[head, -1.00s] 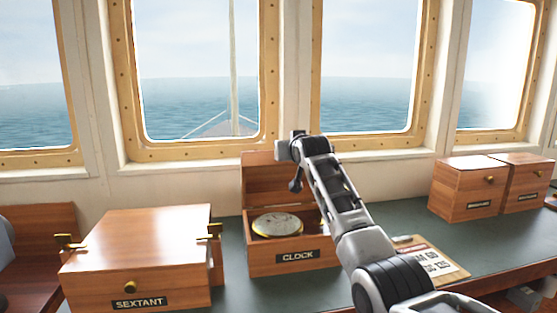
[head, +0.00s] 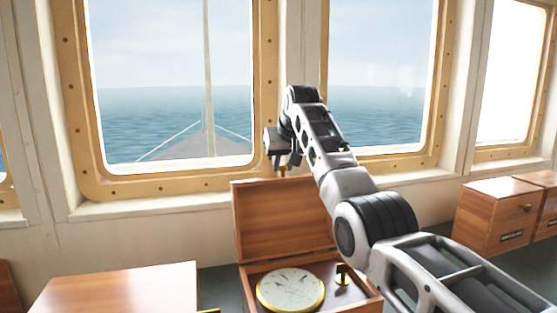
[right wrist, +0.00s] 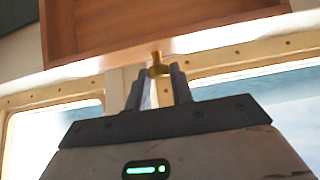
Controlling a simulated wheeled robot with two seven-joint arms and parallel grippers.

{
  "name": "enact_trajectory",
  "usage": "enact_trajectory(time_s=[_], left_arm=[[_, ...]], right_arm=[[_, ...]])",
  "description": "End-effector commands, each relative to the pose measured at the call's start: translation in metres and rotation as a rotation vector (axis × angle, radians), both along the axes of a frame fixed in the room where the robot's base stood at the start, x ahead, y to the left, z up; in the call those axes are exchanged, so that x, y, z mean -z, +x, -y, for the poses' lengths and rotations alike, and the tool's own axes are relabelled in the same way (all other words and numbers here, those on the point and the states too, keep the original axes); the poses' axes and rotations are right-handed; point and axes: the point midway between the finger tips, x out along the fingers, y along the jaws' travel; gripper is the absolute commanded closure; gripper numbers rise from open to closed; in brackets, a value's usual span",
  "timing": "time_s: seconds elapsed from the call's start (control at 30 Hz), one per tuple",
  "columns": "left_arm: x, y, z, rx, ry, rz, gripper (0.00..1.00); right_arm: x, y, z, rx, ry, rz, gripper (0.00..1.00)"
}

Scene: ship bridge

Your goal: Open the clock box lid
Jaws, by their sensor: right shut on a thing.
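The clock box is a wooden box whose lid (head: 280,218) stands raised upright at the back. Inside the open box (head: 252,278) lies a round clock (head: 290,288) with a pale dial and a brass rim. My right gripper (head: 282,160) is just above the lid's top edge. It is shut on a small brass knob (head: 282,171) on that edge. In the right wrist view the knob (right wrist: 157,62) sits between the fingers (right wrist: 158,88), below the wooden lid (right wrist: 160,28). The box's lower front is cut off by the picture's edge. My left gripper is not in view.
The flat top of a wooden box (head: 120,287) is at the left. More wooden boxes (head: 497,218) with a brass knob stand at the right. Windows (head: 170,90) in tan frames rise close behind the raised lid. A small brass fitting (head: 342,273) is inside the clock box.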

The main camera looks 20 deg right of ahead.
Motion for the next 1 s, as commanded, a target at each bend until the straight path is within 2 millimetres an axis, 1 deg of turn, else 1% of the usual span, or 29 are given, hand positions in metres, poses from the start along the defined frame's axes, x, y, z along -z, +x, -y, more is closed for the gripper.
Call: enact_trajectory(time_s=[0.03,0.57,0.6,0.63,0.67,0.9,1.0], left_arm=[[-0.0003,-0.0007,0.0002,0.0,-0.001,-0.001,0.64],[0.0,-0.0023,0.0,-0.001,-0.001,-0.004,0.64],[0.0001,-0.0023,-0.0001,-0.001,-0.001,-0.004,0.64],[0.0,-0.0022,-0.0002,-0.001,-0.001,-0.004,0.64],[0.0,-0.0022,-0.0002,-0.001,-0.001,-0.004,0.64],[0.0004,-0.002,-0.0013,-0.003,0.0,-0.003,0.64],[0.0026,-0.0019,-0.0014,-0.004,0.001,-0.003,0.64]], right_arm=[[-0.0087,0.0001,0.0014,0.002,-0.001,0.015,1.0],[-0.008,-0.0027,0.0021,0.001,0.0,-0.004,1.0],[-0.0078,-0.0028,0.0021,0.001,0.0,-0.004,0.66],[-0.0074,-0.0029,0.0021,0.001,0.001,-0.006,0.58],[-0.0068,-0.0029,0.002,0.001,0.001,-0.007,0.56],[-0.003,-0.0033,0.0012,0.001,0.003,-0.016,0.56],[-0.0049,-0.0051,0.0009,0.0,0.002,-0.015,0.56]])
